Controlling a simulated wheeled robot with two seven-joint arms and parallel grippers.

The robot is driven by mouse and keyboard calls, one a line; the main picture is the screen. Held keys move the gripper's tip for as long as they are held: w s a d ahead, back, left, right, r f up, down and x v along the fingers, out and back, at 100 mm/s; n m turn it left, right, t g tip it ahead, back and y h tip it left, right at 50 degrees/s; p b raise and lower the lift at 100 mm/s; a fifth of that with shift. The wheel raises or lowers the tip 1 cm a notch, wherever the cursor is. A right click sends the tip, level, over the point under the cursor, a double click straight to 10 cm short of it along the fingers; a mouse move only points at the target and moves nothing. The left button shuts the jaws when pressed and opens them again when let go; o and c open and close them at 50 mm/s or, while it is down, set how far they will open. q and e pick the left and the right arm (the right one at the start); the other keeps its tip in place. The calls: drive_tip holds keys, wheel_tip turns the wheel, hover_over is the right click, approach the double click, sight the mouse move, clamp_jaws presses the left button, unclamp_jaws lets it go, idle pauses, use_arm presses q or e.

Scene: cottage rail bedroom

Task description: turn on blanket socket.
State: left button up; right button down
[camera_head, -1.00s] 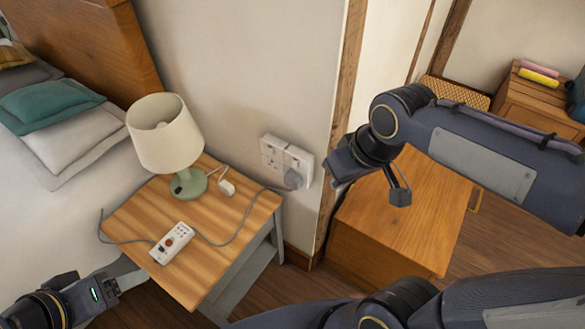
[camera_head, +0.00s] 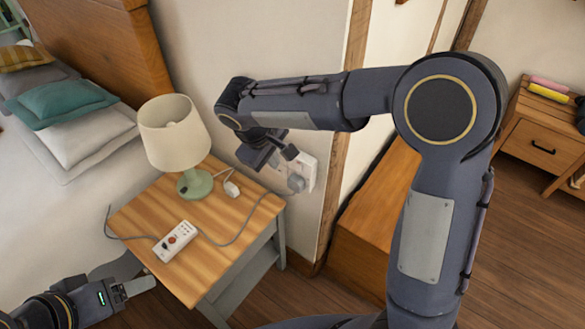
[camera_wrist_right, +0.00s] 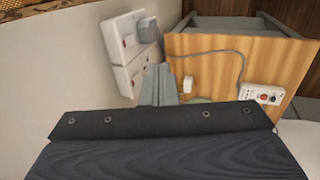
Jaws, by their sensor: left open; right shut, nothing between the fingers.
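The white wall socket (camera_head: 308,172) is above the nightstand's right back corner, partly hidden by my right gripper in the head view. A grey plug (camera_head: 296,183) sits in its right part, with a grey cable running to the white remote-like controller (camera_head: 174,241) on the nightstand. The right wrist view shows the socket (camera_wrist_right: 121,48) with small red marks, and the plug (camera_wrist_right: 147,30). My right gripper (camera_head: 270,159) is shut and empty in front of the socket; its fingers (camera_wrist_right: 158,75) appear close to the lower part, contact unclear. My left gripper (camera_head: 143,276) is open and empty beside the nightstand's front left.
The wooden nightstand (camera_head: 222,228) holds a lamp (camera_head: 175,135) with a green base and a small white plug (camera_head: 231,189). The bed (camera_head: 60,215) is at left. A wooden chest (camera_head: 365,225) stands right of the timber post (camera_head: 345,130), partly behind my right arm.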

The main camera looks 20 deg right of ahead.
sight(298, 167)
drive_tip(key=shift+f, duration=0.1)
drive_tip(key=w+d+f, duration=0.1)
drive_tip(key=d+f, duration=0.1)
drive_tip(key=f, duration=0.1)
drive_tip(key=w+d+f, duration=0.2)
drive_tip(key=f, duration=0.1)
drive_tip(key=w+d+f+p, duration=0.1)
drive_tip(key=f, duration=0.2)
drive_tip(key=shift+w+d+f, duration=0.2)
drive_tip(key=shift+d+f, duration=0.2)
drive_tip(key=shift+w+d+f+b, duration=0.2)
drive_tip(key=shift+f+b, duration=0.05)
drive_tip(key=shift+b, duration=0.4)
drive_tip(key=shift+r+p, duration=0.2)
drive_tip(key=shift+p, duration=0.1)
drive_tip(key=shift+r, duration=0.1)
